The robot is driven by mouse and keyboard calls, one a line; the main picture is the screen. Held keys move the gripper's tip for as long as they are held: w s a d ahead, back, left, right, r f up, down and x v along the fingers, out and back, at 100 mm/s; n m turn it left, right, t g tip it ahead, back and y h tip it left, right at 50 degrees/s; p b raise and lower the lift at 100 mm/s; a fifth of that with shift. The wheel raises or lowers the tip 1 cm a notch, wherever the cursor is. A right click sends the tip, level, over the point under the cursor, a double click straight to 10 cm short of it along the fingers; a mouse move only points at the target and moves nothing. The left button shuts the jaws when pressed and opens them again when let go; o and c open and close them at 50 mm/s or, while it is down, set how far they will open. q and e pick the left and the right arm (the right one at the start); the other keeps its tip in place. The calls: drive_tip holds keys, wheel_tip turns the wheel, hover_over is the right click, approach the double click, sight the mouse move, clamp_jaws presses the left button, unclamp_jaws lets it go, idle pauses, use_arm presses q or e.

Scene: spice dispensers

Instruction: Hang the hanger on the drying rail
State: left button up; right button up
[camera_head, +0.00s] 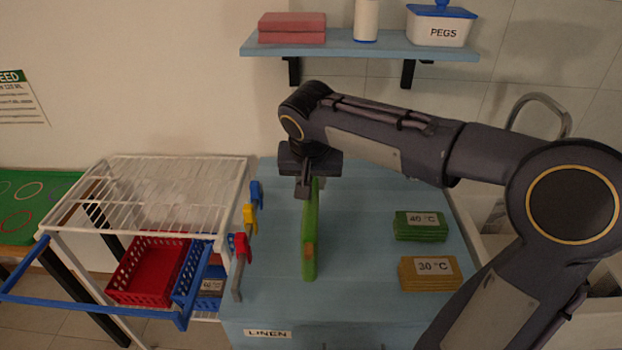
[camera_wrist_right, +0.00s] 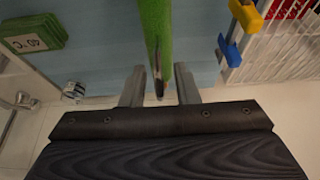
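The green hanger (camera_head: 309,240) appears edge-on as a narrow upright strip over the blue table top, with an orange-brown patch on it. My right gripper (camera_head: 304,188) is at its upper end. In the right wrist view the hanger (camera_wrist_right: 155,40) runs between my two spread fingers (camera_wrist_right: 160,88), with a visible gap on each side. Its dark narrow tip lies between the fingertips. The gripper is open around it. A blue rail (camera_head: 90,311) runs along the front of the white wire rack at the left, with nothing hanging on it. My left gripper is not in view.
The white wire rack (camera_head: 150,175) stands left of the table, with a red basket (camera_head: 147,270) below. Blue, yellow and red pegs (camera_head: 242,247) line the table's left edge. Green (camera_head: 420,233) and yellow (camera_head: 430,280) cloth stacks lie right. A shelf (camera_head: 350,46) hangs above.

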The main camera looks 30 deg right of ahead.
drive_tip(key=shift+r, duration=0.1)
drive_tip(key=shift+r, duration=0.25)
drive_tip(key=p+v, duration=0.1)
drive_tip(key=v, duration=1)
drive_tip(key=s+a+f+n+y, duration=0.2)
drive_tip(key=s+f+y, duration=0.1)
drive_tip(key=s+f, duration=0.6)
drive_tip(key=s+a+f+n+t+y, duration=0.1)
drive_tip(key=s+a+f+n+y, duration=0.1)
drive_tip(key=s+f, duration=0.6)
drive_tip(key=shift+s+a+f+n+t+y, duration=0.3)
drive_tip(key=shift+s+a+f+y, duration=0.1)
drive_tip(key=shift+s+y, duration=0.25)
